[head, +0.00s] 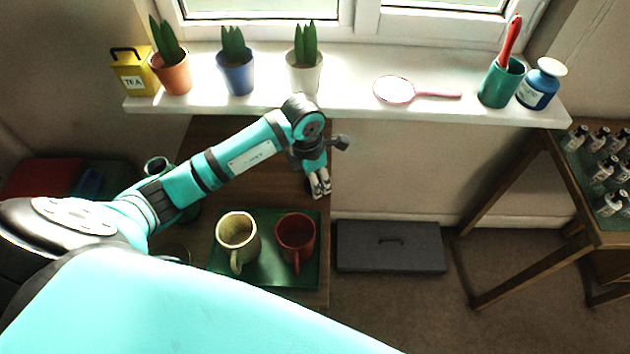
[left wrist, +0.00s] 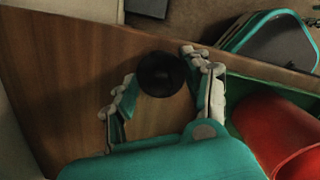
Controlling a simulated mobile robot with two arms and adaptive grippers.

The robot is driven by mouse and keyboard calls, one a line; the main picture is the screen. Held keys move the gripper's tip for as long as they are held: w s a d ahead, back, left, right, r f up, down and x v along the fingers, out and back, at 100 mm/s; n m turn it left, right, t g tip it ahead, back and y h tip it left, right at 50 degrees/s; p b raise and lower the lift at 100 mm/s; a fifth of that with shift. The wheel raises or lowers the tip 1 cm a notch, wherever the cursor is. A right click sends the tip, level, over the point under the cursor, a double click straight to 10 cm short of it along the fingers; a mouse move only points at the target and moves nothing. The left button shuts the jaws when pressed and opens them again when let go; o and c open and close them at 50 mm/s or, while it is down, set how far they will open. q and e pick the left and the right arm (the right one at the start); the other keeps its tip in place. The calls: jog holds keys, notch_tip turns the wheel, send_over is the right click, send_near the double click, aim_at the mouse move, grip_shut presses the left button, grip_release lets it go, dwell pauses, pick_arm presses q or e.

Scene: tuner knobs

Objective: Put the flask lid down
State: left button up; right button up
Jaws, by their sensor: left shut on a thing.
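The flask lid (left wrist: 160,74) is a round black piece between the fingers of my left gripper (left wrist: 158,85) in the left wrist view. My left gripper is shut on it, over the wooden table (left wrist: 75,75). In the head view my left gripper (head: 319,190) points down near the table's right edge, behind the green tray; I cannot make out the lid there. A green, open-topped vessel that looks like the flask (head: 157,166) stands on the left, partly hidden by my left arm. My right gripper is not in view.
A green tray (head: 265,277) holds a cream mug (head: 236,232) and a red mug (head: 296,235); the red mug also shows beside my gripper in the left wrist view (left wrist: 285,128). A windowsill (head: 350,105) with plant pots lies behind.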

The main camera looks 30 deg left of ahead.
pick_arm(q)
jog(key=shift+f, duration=0.8)
jog(key=shift+f, duration=0.1)
jog(key=o, duration=0.9)
jog(key=shift+o, duration=0.2)
jog(key=shift+r, duration=0.3)
notch_tip(320, 180, up, 12)
jog(key=s, duration=0.1)
jog(key=shift+a+f, duration=0.2)
jog(key=shift+a, duration=0.2)
jog(key=shift+s, duration=0.1)
